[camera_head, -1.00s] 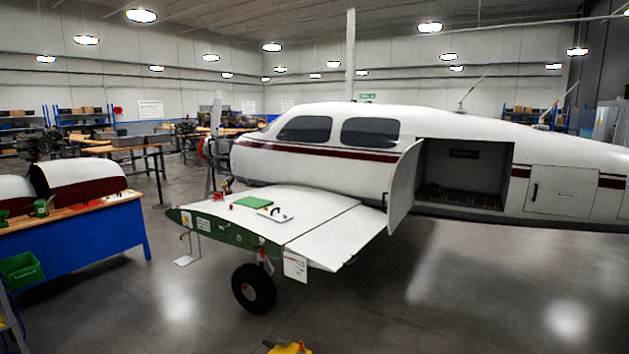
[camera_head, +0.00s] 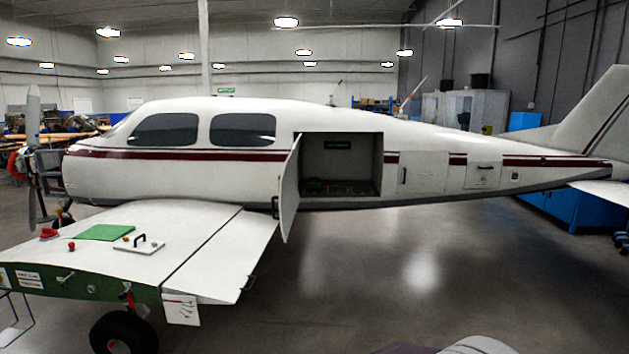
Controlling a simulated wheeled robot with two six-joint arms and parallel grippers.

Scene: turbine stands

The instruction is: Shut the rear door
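The white rear door (camera_head: 290,188) stands open on the side of the white and maroon aircraft (camera_head: 180,180). It is swung outward at the left edge of a dark rectangular opening (camera_head: 341,160) and is seen nearly edge-on. A dark handle or latch (camera_head: 275,207) shows low at its left side. Inside the opening are a small green sign and some items on the floor, too small to tell. Neither of my grippers is in view.
The wing (camera_head: 190,240) reaches toward me at the left, with a green mat (camera_head: 105,232) and small items on it. A black wheel (camera_head: 124,333) stands under it. The floor (camera_head: 400,270) right of the door is clear. Blue cabinets (camera_head: 560,207) stand near the tail.

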